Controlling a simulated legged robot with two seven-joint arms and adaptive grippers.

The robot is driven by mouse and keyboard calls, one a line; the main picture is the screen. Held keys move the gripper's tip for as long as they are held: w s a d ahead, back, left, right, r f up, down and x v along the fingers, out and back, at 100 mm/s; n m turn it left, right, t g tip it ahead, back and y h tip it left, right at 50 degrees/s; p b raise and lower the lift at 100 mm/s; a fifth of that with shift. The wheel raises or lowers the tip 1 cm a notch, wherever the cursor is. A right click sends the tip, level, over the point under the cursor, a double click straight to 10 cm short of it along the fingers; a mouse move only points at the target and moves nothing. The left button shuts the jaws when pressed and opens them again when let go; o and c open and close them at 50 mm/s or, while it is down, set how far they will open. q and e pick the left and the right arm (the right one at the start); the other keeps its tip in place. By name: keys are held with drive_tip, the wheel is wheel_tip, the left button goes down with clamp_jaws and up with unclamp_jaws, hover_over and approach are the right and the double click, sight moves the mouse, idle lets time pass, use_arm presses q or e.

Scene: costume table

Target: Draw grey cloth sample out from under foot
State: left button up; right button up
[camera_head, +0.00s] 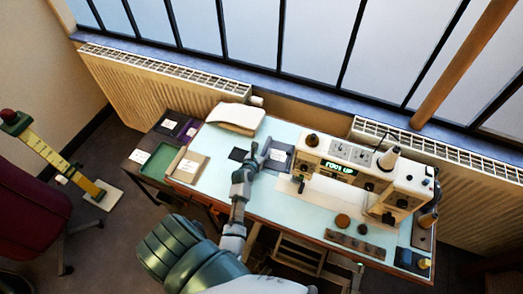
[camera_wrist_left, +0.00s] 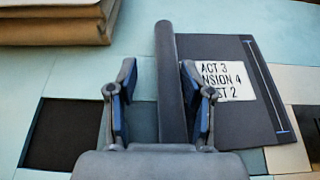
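A dark grey flat piece with a white label (camera_head: 280,156) lies on the table just left of the sewing machine (camera_head: 362,172). I take it as the grey cloth sample. In the left wrist view the grey sample (camera_wrist_left: 225,110) has a thick rolled edge along its left side. My left gripper (camera_head: 256,154) is low over that edge. In the left wrist view my left gripper (camera_wrist_left: 163,105) is open, its fingers either side of the roll, with a gap on the left. Whether the right finger touches is unclear. The machine's display reads "FOOT UP". My right gripper is not seen.
A black square (camera_head: 238,154) lies left of the gripper. A cream folded stack (camera_head: 236,116) is at the back, and a tan folder (camera_head: 188,167) and green tray (camera_head: 160,160) are at the left. Round pieces (camera_head: 343,220) and a block (camera_head: 355,241) lie in front of the machine.

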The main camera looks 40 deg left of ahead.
use_arm(q)
drive_tip(key=shift+d+f, duration=0.1)
drive_tip(key=shift+d, duration=0.05)
drive_tip(key=shift+s, duration=0.2)
drive_tip(key=v, duration=1.1)
drive_tip(key=shift+s+d+r, duration=0.1)
drive_tip(key=shift+s+r, duration=0.1)
drive_tip(key=shift+r, duration=0.05)
drive_tip(key=shift+f, duration=0.1)
